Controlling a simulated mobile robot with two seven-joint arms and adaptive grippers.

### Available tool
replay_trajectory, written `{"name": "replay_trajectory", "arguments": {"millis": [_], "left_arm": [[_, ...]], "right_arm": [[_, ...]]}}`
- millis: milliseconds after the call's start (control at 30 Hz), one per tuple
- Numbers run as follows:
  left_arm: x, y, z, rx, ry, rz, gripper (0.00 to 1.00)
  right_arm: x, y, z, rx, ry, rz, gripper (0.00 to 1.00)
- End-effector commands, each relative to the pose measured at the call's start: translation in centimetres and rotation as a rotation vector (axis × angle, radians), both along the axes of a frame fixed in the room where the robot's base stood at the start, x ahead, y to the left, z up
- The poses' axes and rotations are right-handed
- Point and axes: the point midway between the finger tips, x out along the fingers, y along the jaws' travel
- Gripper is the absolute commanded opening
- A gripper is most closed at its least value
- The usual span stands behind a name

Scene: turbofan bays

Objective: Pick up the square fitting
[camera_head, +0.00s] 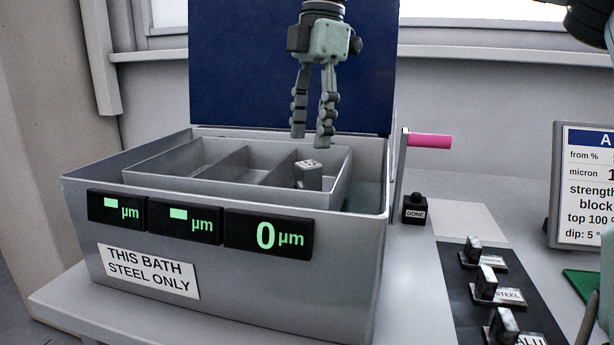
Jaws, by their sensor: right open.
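A small grey square block (309,176), which looks like the square fitting, stands upright in the right compartment of the divided tray (155,183). Its top face is light with dark markings too small to read. My right gripper (312,142) hangs fingers down above the tray, over the block. Its fingers are open, empty and apart from the block. My left gripper is not in view.
The bath's raised blue lid (235,70) stands behind the gripper. A pink-handled lever (430,140) sticks out at right. Beside the bath are a DONE button (415,210), a dark mat (450,270) with several labelled blocks, and a sign (590,190). The tray's other compartments look empty.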

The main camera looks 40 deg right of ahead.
Motion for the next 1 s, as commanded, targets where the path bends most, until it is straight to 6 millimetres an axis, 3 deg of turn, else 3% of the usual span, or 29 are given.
{"name": "replay_trajectory", "arguments": {"millis": [533, 833, 1000], "left_arm": [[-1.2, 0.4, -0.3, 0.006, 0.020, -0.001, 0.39], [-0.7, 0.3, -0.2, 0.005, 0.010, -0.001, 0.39], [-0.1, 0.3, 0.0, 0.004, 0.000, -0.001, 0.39]], "right_arm": [[-0.8, 0.8, -6.9, 0.000, 0.003, -0.001, 0.53], [-0.7, 0.9, -7.5, 0.001, 0.000, -0.001, 0.53], [-0.7, 0.9, -7.5, 0.000, 0.000, -0.001, 0.35]]}}
